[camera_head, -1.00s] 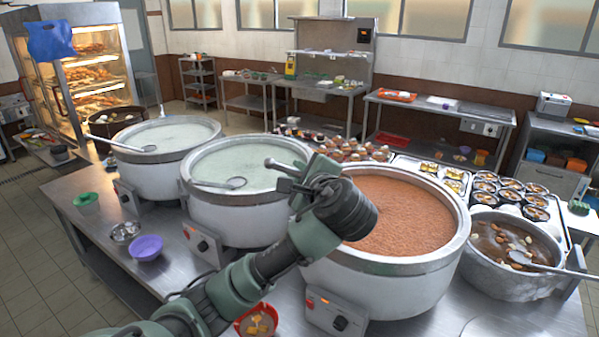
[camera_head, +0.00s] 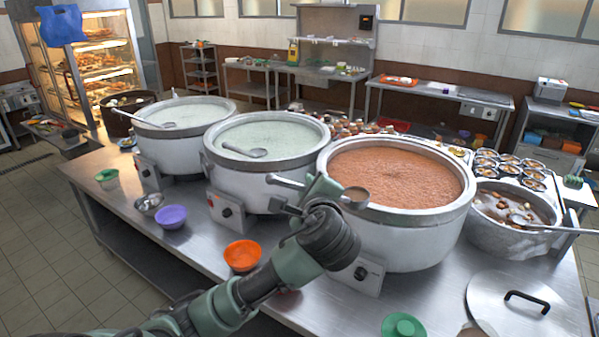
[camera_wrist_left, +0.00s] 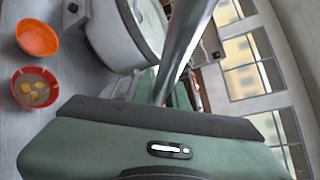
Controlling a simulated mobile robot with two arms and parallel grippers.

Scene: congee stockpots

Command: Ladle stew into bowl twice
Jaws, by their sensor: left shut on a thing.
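My left gripper (camera_head: 310,196) is shut on a metal ladle (camera_head: 356,194) beside the large pot of orange-brown stew (camera_head: 397,176). The ladle's cup overlaps the pot's front left rim in the head view; I cannot tell its height above the rim or its contents. Its shiny handle (camera_wrist_left: 182,42) runs upward in the left wrist view. A red bowl with stew and pale chunks (camera_wrist_left: 35,88) stands on the counter in that view, beside an orange bowl (camera_wrist_left: 37,38). In the head view the orange bowl (camera_head: 242,255) is left of my arm, which mostly hides the red one. My right gripper is not in view.
Two pots of pale congee (camera_head: 268,133) (camera_head: 184,112) with ladles stand to the left. A brown stew pot (camera_head: 514,212) with a ladle stands right. A purple bowl (camera_head: 171,216), a steel lid (camera_head: 515,303) and a green lid (camera_head: 403,326) lie on the counter.

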